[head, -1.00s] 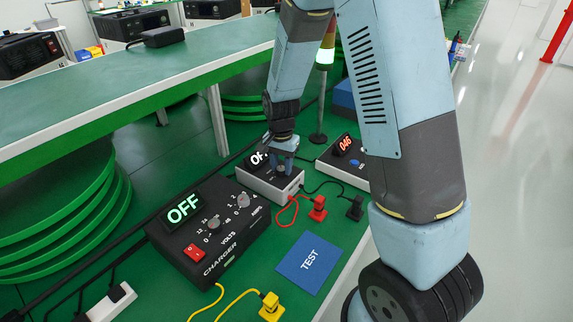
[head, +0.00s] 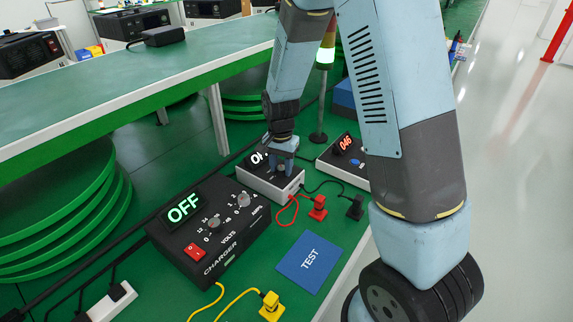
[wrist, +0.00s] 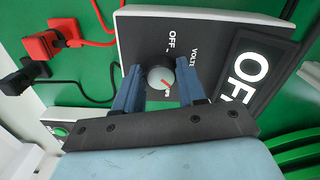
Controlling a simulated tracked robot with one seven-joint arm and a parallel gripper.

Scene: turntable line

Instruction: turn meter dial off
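The meter (head: 268,183) is a pale box with a black face and a lit display, behind the charger in the head view. In the wrist view its round grey dial (wrist: 160,77) has a red pointer line that slants toward the lower right, away from the printed OFF label. The white display (wrist: 256,77) begins "OF"; its last part is unclear. My gripper (wrist: 153,72) is open, with one blue finger on each side of the dial and small gaps beside it. In the head view my gripper (head: 283,163) is over the meter and hides part of it.
The black charger (head: 208,235) with a green OFF display stands in front. A blue TEST card (head: 310,263), a red plug (head: 317,207), a black plug (head: 355,207) and a yellow plug (head: 270,307) lie around. A box reading 046 (head: 340,165) stands right of the meter.

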